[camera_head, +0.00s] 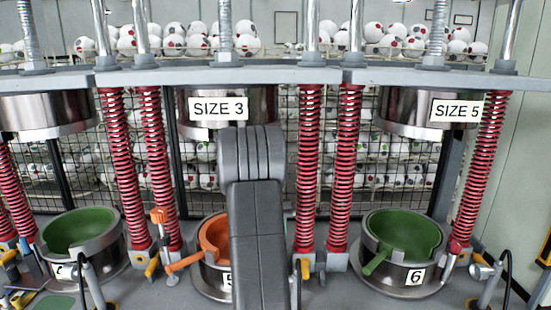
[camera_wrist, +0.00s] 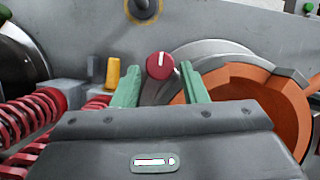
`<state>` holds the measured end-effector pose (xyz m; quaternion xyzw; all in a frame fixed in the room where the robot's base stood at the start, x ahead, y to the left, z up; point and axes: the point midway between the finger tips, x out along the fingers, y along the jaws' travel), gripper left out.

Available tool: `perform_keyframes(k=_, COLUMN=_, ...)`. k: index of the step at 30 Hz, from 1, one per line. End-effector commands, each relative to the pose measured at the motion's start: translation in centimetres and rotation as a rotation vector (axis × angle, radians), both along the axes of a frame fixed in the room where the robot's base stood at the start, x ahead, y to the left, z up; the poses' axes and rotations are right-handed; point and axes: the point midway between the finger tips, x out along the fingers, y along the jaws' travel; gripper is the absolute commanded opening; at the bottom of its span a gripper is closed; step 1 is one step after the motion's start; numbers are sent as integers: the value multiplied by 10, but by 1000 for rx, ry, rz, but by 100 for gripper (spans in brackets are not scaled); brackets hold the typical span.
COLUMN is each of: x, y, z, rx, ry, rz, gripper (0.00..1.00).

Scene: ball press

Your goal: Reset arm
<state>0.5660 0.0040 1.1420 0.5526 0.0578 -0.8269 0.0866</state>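My arm (camera_head: 256,215) rises in front of the middle press in the head view, and my gripper is hidden there. In the wrist view my gripper (camera_wrist: 162,67) has two green fingers standing apart. A round red knob (camera_wrist: 160,66) with a white mark shows between the fingertips, with a gap on each side. I cannot tell how far beyond the tips it lies. The orange mould (camera_wrist: 285,100) is to the right of the fingers; it also shows in the head view (camera_head: 213,237), partly covered by my arm.
Green moulds stand at left (camera_head: 80,230) and right (camera_head: 405,232), the right one in a cup labelled 6. Red springs (camera_head: 310,170) rise between the presses. In the wrist view a yellow peg (camera_wrist: 113,74) and red springs (camera_wrist: 30,115) are close on the left.

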Motion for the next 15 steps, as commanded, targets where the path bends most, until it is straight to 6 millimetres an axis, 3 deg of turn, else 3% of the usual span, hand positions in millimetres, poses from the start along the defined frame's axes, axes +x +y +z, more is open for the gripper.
perform_keyframes(k=3, x=-10, y=-2, z=-19, rx=0, ry=5, rz=4, gripper=39)
perform_keyframes(k=15, x=-9, y=2, z=-18, rx=-1, ry=1, rz=432, gripper=39)
